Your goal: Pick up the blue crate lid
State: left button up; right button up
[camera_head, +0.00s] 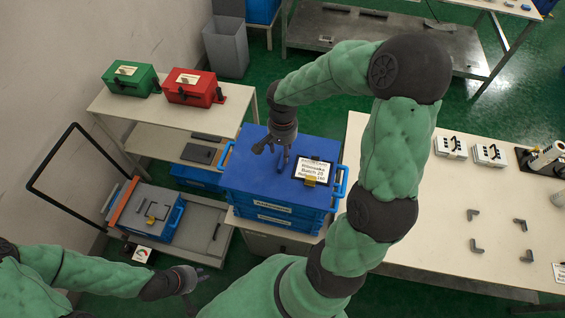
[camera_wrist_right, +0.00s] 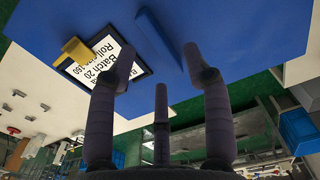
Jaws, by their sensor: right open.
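The blue crate lid (camera_head: 245,180) tops a stack of blue crates on a stand in the middle of the head view. A black-framed batch label with a yellow clip (camera_head: 313,172) lies on its right part. In the right wrist view the lid (camera_wrist_right: 225,25) fills the top, with a raised blue bar (camera_wrist_right: 158,42) on it. My right gripper (camera_head: 271,155) is over the lid, open and empty; its fingertips (camera_wrist_right: 160,65) lie either side of the bar in that view. Contact cannot be told. My left gripper (camera_head: 190,278) is low at the left, away from the lid; its fingers are unclear.
Green (camera_head: 130,80) and red (camera_head: 193,88) boxes stand on a shelf table at the left. A trolley (camera_head: 205,240) carries another blue crate. The right worktable (camera_head: 460,190) holds small grey brackets and white boxes. Blue side handles (camera_head: 341,181) flank the stack.

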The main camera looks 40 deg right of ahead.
aim_at(282, 161)
jog(key=shift+s+a+f+b, duration=0.1)
jog(key=shift+s+f+b, duration=0.1)
jog(key=shift+f, duration=1.15)
jog(key=shift+s+f+b, duration=0.1)
jog(key=shift+f+b, duration=0.1)
jog(key=shift+f, duration=1.1)
jog(key=shift+c, duration=0.2)
grip_shut()
